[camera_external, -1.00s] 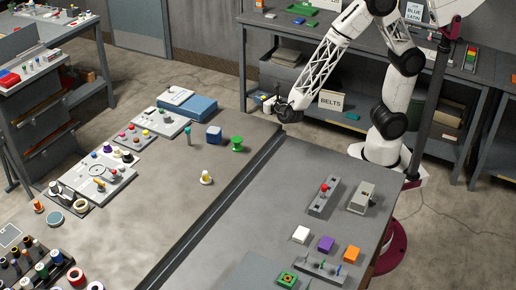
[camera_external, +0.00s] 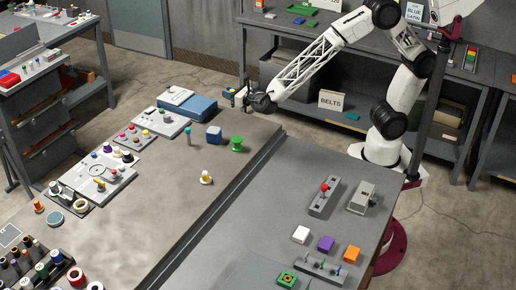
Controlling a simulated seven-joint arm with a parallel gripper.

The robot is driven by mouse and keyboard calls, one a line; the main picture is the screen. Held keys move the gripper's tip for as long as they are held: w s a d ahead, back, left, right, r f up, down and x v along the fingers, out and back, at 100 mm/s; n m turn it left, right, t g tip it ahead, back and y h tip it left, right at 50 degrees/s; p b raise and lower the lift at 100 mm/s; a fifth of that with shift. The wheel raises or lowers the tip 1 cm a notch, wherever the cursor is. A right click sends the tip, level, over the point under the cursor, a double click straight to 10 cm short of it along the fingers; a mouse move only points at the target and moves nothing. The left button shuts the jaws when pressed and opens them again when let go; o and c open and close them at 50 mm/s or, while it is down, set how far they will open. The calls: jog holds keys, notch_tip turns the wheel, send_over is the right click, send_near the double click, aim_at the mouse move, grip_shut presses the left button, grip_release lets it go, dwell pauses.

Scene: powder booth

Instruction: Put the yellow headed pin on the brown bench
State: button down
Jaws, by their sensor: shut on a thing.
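My gripper (camera_external: 241,96) is just past the back edge of the brown bench (camera_external: 150,215), at the upper middle of the view. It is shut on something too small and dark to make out. A small white and yellow piece (camera_external: 206,178) stands upright on the brown bench, well in front of my gripper. I cannot tell whether it is the yellow headed pin or whether that pin is in my jaws.
The bench's middle is mostly clear.

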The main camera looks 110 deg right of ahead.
jog(key=w+a+r+n+t+y, duration=0.35)
jog(key=w+a+r+y, duration=0.2)
jog(key=w+r, duration=0.5)
jog(key=a+r+n+t+y, duration=0.1)
jog(key=a+r+n+y, duration=0.1)
jog(key=a+r, duration=0.3)
jog(key=a+r+n+t+y, duration=0.1)
jog(key=a+r+n+y, duration=0.2)
jog(key=r, duration=1)
jog(key=shift+a+y, duration=0.9)
jog(key=shift+y, duration=0.15)
jog(key=shift+a+r+n, duration=0.1)
jog(key=shift+r+n, duration=0.2)
jog(key=shift+n, duration=0.05)
jog(key=shift+w+f, duration=0.25)
jog(key=shift+f, duration=0.1)
jog(key=w+d+f+m+g+h, duration=0.1)
jog(key=w+d+f+m+h, duration=0.2)
jog(key=f, duration=0.7)
jog(key=w+f+m+g+h, duration=0.1)
jog(key=w+f+m+h, duration=0.2)
jog(key=f, duration=0.7)
jog(key=s+f+m+g+h, duration=0.1)
jog(key=s+f+h, duration=0.2)
jog(key=f, duration=1.2)
jog(key=shift+a+f+g+h, duration=0.15)
jog(key=shift+f+g+h, duration=0.25)
jog(key=shift+h, duration=0.3)
